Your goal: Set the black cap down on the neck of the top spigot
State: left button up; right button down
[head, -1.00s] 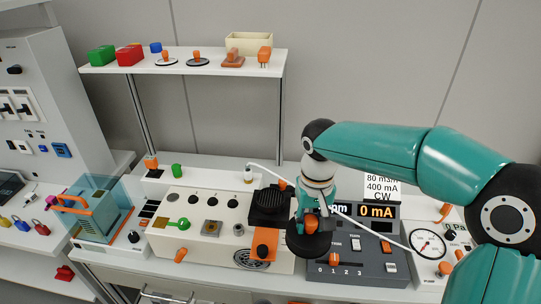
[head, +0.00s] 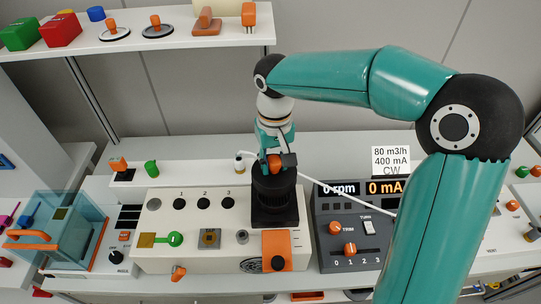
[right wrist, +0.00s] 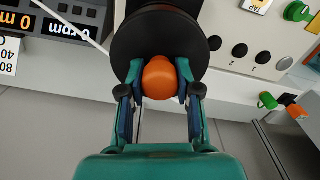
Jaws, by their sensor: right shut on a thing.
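My right gripper (head: 276,160) is shut on the orange knob (right wrist: 160,78) of the black cap (right wrist: 140,36), with a finger on each side of the knob. In the head view the cap (head: 273,182) is level, right over the black ribbed fitting (head: 275,213) on top of the cream box, which seems to be the top spigot. The cap hides the spigot's neck. I cannot tell whether cap and neck touch. My left gripper is not in view.
The cream box (head: 150,222) carries numbered holes, a green key and an orange block (head: 290,250) in front of the spigot. A grey control panel (head: 350,228) stands close on the right. A white hose passes behind my gripper. A shelf (head: 130,41) is above left.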

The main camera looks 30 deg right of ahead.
jog(key=shift+s+f, duration=0.1)
jog(key=shift+f, duration=0.3)
jog(key=shift+w+f+b, duration=0.2)
jog(key=shift+f+b, duration=1)
jog(key=shift+f, duration=0.05)
notch_tip(320, 180, down, 4)
jog(key=b, duration=0.3)
jog(key=shift+s, duration=0.1)
jog(key=shift+s+f+b, duration=0.1)
jog(key=shift+f+b, duration=0.65)
jog(key=shift+f, duration=0.1)
jog(key=shift+f, duration=0.15)
jog(key=c, duration=0.7)
grip_release()
